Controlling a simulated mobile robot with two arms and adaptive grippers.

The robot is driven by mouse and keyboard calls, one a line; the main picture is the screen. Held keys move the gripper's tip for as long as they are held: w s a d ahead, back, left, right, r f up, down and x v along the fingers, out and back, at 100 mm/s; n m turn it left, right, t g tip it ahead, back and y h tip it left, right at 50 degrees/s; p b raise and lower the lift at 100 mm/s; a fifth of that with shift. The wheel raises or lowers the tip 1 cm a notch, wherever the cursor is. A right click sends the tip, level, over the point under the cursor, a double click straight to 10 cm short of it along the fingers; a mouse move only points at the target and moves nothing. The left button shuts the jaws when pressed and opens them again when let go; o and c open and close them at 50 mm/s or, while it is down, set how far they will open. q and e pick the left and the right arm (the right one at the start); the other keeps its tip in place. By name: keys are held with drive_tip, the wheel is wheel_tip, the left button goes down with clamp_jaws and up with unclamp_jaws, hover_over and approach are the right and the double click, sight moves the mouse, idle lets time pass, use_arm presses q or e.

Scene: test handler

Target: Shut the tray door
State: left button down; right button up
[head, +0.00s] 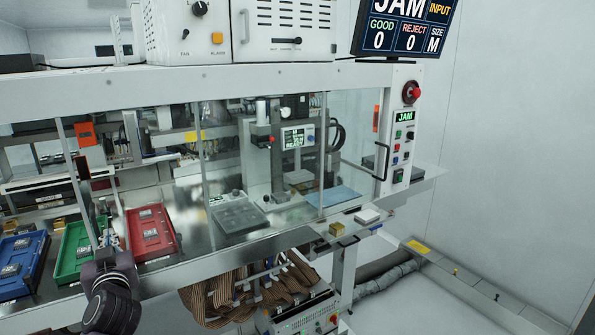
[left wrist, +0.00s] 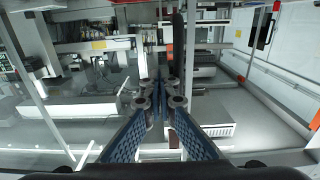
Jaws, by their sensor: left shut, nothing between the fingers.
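The trays stand in a row behind the machine's front at lower left in the head view: a blue tray (head: 42,262), a green tray (head: 66,268) and a red tray (head: 168,248). Slim metal posts and clear panels stand in front of them. I cannot tell which panel is the tray door or how far it is open. My left gripper (head: 103,238) is at lower left, in front of the green and red trays, mostly hidden by its own wrist. In the left wrist view its fingers (left wrist: 160,88) are shut and empty. My right gripper is not in view.
A control panel (head: 403,130) with a red stop button and a JAM display stands at the right. The floor at lower right is mostly clear.

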use_arm(q)
drive_tip(key=s+a, duration=0.8)
drive_tip(key=a, duration=0.4)
drive_tip(key=shift+s+a, duration=0.3)
drive_tip(key=shift+a, duration=0.1)
drive_tip(key=s+a, duration=1.1)
drive_tip(key=a, duration=0.5)
drive_tip(key=shift+a, duration=0.3)
drive_tip(key=shift+s, duration=0.1)
drive_tip(key=v, duration=0.6)
drive_tip(key=shift+s+a, duration=0.3)
drive_tip(key=shift+a, duration=0.05)
idle(0.6)
